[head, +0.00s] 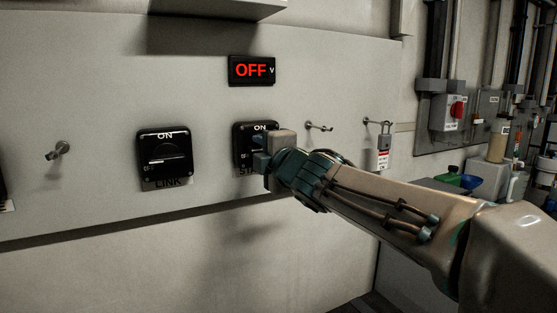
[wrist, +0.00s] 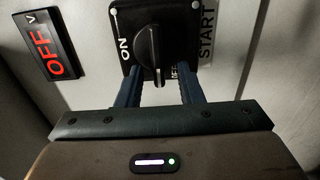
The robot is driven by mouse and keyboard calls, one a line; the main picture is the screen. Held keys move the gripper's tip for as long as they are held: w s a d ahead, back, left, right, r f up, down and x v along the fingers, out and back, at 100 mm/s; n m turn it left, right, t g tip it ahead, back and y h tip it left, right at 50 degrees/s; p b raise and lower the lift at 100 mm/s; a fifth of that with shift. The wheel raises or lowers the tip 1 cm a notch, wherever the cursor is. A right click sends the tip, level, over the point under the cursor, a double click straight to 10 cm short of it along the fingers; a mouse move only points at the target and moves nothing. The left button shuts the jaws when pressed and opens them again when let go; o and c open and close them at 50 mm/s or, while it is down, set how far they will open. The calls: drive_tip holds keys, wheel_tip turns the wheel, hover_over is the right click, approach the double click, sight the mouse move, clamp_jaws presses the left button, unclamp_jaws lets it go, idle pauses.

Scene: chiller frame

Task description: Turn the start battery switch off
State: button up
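The START battery switch is a black square plate with a rotary knob, partly hidden by my gripper in the head view (head: 243,131). In the wrist view its knob (wrist: 151,52) stands between ON at the picture's left and START at its right. The handle lies at right angles to the ON–START direction, which is level on the wall. An OFF mark shows partly behind a finger. My gripper (wrist: 160,92) is open, with one blue finger on each side of the knob's near end. Gaps show between fingers and knob; I cannot tell whether they touch.
A display (head: 251,70) above the switch reads OFF in red. The LINK switch (head: 165,157) is to the left, its handle level. Pegs stick out of the wall, one (head: 319,127) close to my gripper. A padlock (head: 384,141) with a tag hangs at right.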

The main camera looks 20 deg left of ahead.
drive_tip(key=p+v, duration=0.2)
drive_tip(key=v, duration=1.1)
